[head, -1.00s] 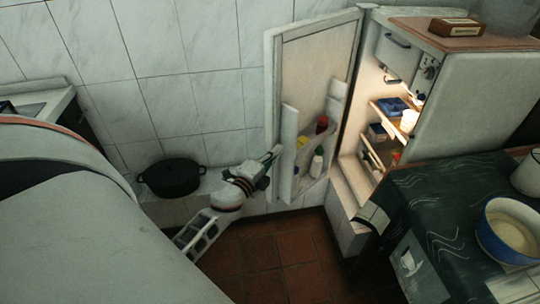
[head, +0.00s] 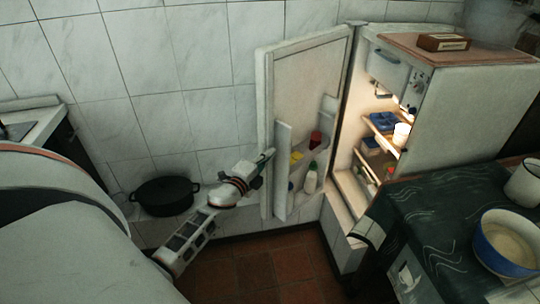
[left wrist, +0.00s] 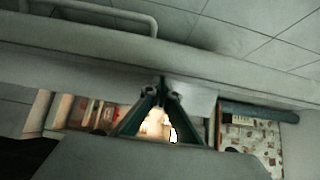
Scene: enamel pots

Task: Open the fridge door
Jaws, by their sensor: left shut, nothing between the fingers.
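The white fridge (head: 470,110) stands at the right with its lit inside showing. Its door (head: 310,85) is swung wide open to the left, close to the tiled wall, with its inner shelves facing me. My left gripper (head: 270,154) is shut and empty, in front of the door's free edge in the head view; I cannot tell whether it touches. In the left wrist view the closed fingertips (left wrist: 162,84) lie in front of a pale panel edge, with a white bar handle (left wrist: 95,12) above. My right gripper is not in view.
A black pot (head: 165,196) sits by the wall at the left. A dark-clothed table (head: 430,225) with a blue bowl (head: 508,242) and a white pot (head: 525,184) stands before the fridge. A wooden box (head: 444,42) lies on top. Tiled floor (head: 270,268) is free between.

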